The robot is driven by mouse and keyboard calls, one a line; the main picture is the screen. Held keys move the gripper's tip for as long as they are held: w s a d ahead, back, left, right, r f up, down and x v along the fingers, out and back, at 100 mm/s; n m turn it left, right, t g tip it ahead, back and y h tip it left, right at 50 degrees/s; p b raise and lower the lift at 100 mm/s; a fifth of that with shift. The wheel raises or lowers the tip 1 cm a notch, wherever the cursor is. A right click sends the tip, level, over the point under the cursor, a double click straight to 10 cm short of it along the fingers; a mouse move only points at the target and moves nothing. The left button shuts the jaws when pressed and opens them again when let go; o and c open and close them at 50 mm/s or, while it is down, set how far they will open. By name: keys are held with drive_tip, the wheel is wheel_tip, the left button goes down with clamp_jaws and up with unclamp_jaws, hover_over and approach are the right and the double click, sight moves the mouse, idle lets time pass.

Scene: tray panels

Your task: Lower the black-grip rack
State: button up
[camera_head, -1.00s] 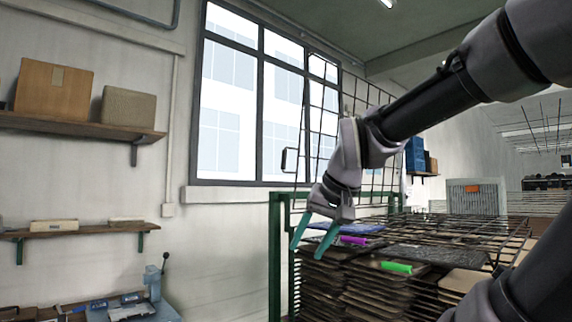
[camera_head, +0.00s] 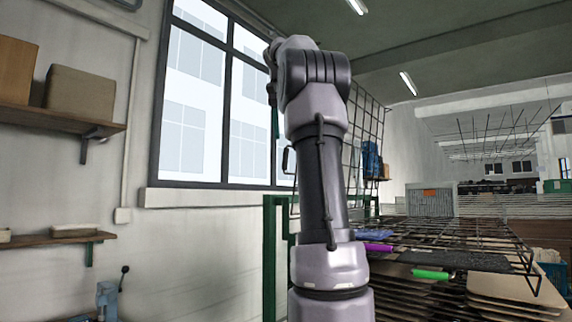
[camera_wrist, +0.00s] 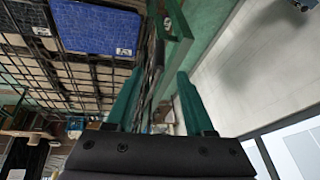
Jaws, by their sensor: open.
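The black-grip rack (camera_head: 372,132) is a dark wire grid standing raised, nearly upright, in front of the window in the head view. Its black grip (camera_head: 286,160) shows at its left edge, just left of my arm. My arm hides much of the rack. My gripper (camera_wrist: 160,103) is open and empty, with two teal fingers apart in the wrist view. In the head view it is mostly hidden behind my arm; a teal sliver shows above the black grip, apart from it. The green frame (camera_head: 269,250) stands below the rack.
Lowered racks with a purple grip (camera_head: 377,247) and a green grip (camera_head: 430,274) lie right of my arm. Wall shelves (camera_head: 55,120) are at left. Open air lies between shelves and frame.

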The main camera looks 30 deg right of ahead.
drive_tip(key=x, duration=1)
drive_tip(key=shift+w+d+f, duration=0.1)
drive_tip(key=shift+d+f, duration=0.05)
drive_tip(key=shift+f, duration=0.1)
clamp_jaws()
idle(1.1)
